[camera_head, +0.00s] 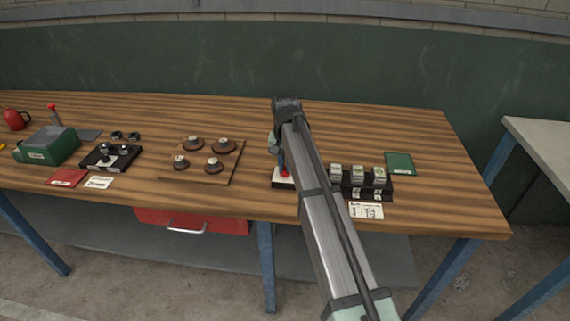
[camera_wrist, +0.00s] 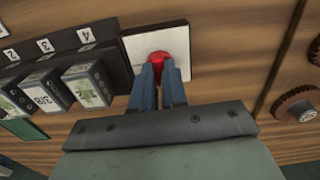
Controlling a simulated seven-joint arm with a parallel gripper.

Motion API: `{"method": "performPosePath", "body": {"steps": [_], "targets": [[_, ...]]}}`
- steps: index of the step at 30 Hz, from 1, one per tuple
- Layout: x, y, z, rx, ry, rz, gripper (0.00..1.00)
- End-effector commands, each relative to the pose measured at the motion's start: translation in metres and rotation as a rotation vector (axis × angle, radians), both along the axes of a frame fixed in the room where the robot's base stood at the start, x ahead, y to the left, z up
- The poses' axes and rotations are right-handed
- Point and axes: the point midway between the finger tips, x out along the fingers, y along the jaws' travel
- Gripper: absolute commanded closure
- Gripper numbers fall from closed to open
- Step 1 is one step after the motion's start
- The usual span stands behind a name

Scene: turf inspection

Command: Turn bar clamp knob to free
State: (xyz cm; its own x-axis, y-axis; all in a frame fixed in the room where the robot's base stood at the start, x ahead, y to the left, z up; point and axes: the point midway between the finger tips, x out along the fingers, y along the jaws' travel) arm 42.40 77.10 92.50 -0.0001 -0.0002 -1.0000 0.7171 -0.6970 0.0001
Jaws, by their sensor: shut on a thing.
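A red knob (camera_wrist: 158,57) sits on a white square plate (camera_wrist: 178,46) in the wrist view. The two blue fingers of my gripper (camera_wrist: 159,72) come down on the knob and are shut on it, hiding much of its near side. In the head view the red knob (camera_head: 284,173) and the white plate (camera_head: 281,183) show just left of my arm, with my gripper (camera_head: 283,164) at the knob. I cannot tell the knob's turn position, and no clamp bar is clearly visible.
Right of my arm stands a black numbered rack (camera_head: 375,187) with several small blocks, a white card (camera_head: 366,210) and a green booklet (camera_head: 399,163). To the left are a board (camera_head: 231,160) with brown round pieces, a black tray (camera_head: 95,160) and a green box (camera_head: 66,145). The back of the table is clear.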

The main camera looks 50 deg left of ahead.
Motion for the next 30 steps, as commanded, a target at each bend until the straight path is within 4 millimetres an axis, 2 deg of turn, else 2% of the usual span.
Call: {"method": "performPosePath", "body": {"steps": [8,9,16,25,30], "targets": [[0.000,0.000,0.000,0.001,-0.001,0.003,1.00],[0.000,0.000,0.000,0.001,-0.001,0.003,0.83],[0.000,0.000,0.000,0.000,0.000,0.002,0.62],[0.000,0.000,0.003,0.001,-0.001,0.001,0.62],[0.000,0.001,0.020,0.001,-0.001,0.001,0.62]]}}
